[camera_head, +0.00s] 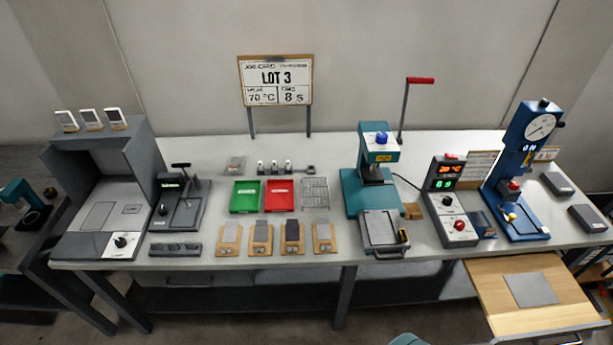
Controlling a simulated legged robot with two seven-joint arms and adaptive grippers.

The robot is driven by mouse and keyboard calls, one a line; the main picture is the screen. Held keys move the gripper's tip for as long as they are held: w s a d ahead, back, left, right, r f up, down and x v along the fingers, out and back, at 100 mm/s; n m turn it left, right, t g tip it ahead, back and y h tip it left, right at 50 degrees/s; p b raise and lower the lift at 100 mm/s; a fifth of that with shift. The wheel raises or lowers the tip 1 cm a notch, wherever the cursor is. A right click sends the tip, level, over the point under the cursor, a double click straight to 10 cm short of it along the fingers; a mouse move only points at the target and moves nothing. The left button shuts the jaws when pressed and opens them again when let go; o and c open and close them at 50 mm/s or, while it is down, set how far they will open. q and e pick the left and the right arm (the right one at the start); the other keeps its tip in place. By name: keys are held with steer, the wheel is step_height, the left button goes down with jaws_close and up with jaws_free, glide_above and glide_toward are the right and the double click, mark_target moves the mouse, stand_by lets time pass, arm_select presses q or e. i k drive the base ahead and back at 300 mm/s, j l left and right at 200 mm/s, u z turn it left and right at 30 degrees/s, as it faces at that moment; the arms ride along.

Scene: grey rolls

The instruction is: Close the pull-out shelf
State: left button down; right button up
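The pull-out shelf (490,300) is a light wooden board at the front right of the workbench. It is pulled out from under the bench top and sticks out toward me. A flat grey sheet (531,289) lies on it. Part of a dark handle (565,341) shows at its front edge, cut off by the picture's bottom. Neither of my grippers is in view.
The bench (330,256) carries a teal press (371,190), a control box (449,205), a blue gauge press (517,180), and green and red trays. A teal rounded thing (408,340) shows at the bottom edge; I cannot tell what it is.

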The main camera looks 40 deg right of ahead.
mark_target(527, 296)
steer(key=z, duration=3.45)
